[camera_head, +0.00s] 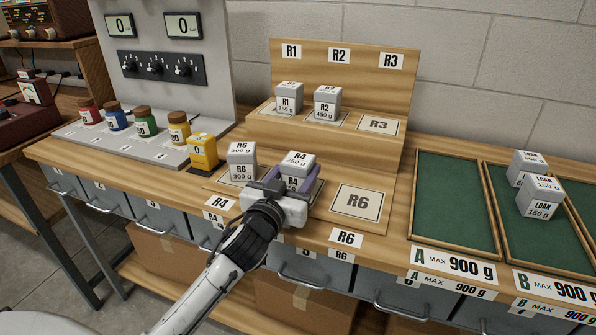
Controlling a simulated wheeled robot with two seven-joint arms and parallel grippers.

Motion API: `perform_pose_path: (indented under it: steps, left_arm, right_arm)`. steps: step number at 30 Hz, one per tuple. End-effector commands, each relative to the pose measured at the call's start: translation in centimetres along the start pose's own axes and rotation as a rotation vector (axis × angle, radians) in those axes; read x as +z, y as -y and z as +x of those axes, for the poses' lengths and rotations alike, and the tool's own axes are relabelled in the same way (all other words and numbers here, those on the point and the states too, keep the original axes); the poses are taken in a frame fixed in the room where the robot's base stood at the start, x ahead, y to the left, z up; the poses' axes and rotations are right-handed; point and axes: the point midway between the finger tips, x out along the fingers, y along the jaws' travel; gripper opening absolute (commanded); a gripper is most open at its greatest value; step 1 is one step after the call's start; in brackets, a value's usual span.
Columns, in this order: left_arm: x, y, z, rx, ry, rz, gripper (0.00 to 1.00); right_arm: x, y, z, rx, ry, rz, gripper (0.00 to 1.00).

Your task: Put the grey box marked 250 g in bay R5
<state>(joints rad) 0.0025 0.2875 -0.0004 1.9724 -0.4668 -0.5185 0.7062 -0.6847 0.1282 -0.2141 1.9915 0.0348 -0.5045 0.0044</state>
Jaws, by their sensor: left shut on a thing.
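The grey box marked R4 and 250 g (298,160) is between the purple fingers of my left gripper (291,184), which is shut on it. The box is upright at the middle place of the lower step, between the R4 label (216,203) and the bay plate R6 (358,202). The gripper and box hide bay R5's plate and label. I cannot tell whether the box touches the step. My right gripper is out of view.
A grey box marked R6 300 g (241,154) stands just left, in bay R4. Boxes R1 (289,97) and R2 (327,104) stand on the upper step; plate R3 (379,124) and plate R6 are bare. LOAN boxes (540,197) sit in green tray B at right.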

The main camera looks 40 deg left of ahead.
Motion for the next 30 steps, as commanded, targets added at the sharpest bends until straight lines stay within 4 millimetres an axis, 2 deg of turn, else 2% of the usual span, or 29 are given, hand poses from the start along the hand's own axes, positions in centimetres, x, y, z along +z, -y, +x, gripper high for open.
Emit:
perform_pose_path:
  steps: [2, 3, 6, 17, 23, 30]
  left_arm:
    - [0.1, 0.0, 0.0, 0.000, -0.003, -0.001, 0.19]
    - [0.3, 0.0, 0.0, 0.000, 0.000, -0.001, 0.50]
    - [0.2, 0.0, 0.0, 0.000, 0.000, -0.001, 0.67]
    - [-0.2, 0.0, -0.1, 0.000, 0.000, 0.000, 0.67]
    - [0.1, 0.0, -3.2, 0.000, 0.003, -0.002, 0.67]
    - [0.2, 0.0, -8.4, 0.000, 0.004, -0.004, 0.67]
  right_arm:
    - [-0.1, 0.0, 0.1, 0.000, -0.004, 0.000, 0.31]
    - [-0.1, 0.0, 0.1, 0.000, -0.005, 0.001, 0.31]
    - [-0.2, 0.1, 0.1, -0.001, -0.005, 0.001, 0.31]
    - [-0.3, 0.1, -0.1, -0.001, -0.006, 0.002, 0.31]
    - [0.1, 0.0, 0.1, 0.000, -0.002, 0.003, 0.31]
    - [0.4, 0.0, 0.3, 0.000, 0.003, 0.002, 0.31]
